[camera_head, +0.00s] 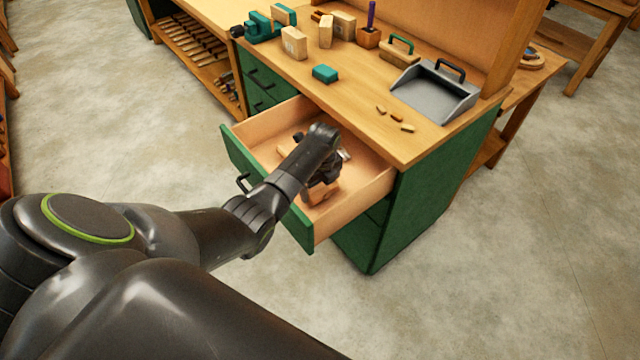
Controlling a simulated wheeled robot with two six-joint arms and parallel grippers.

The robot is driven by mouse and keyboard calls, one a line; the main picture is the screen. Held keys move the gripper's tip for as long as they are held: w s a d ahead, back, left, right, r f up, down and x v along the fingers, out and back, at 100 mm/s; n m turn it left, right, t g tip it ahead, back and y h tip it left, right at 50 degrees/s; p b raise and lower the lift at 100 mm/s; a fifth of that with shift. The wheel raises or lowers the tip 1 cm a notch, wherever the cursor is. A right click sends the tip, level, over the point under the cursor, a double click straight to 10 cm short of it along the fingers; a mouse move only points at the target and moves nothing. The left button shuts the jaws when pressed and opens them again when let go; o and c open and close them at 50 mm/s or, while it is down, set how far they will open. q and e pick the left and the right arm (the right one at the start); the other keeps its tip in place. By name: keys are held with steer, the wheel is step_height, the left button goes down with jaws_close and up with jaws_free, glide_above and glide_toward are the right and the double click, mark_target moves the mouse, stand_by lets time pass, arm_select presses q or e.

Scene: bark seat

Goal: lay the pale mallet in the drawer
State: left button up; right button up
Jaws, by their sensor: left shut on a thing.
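The drawer (375,190) is pulled open from the green bench, its pale wooden inside facing up. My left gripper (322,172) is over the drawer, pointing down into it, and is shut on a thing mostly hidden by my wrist. A pale wooden block shape, seemingly the head of the pale mallet (322,193), shows just below the gripper, inside the drawer's outline. I cannot tell whether it touches the drawer bottom. Its handle is not clearly visible. My right gripper is not in view.
Small items, partly hidden by my arm, lie in the drawer. On the bench top (365,135) are a grey dustpan (432,92), a teal block (325,73), wooden blocks (294,43), small wood scraps (407,128) and a brush (399,52). The floor at right is clear.

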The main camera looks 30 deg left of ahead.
arm_select(q)
steer(key=shift+r+p, duration=0.1)
steer(key=shift+p, duration=0.2)
stand_by(0.5)
steer(key=shift+f, duration=0.35)
stand_by(0.4)
steer(key=o, duration=1)
steer(key=shift+c, duration=0.2)
steer(key=shift+r, duration=0.1)
step_height(320, 180, up, 7)
steer(key=p, duration=0.7)
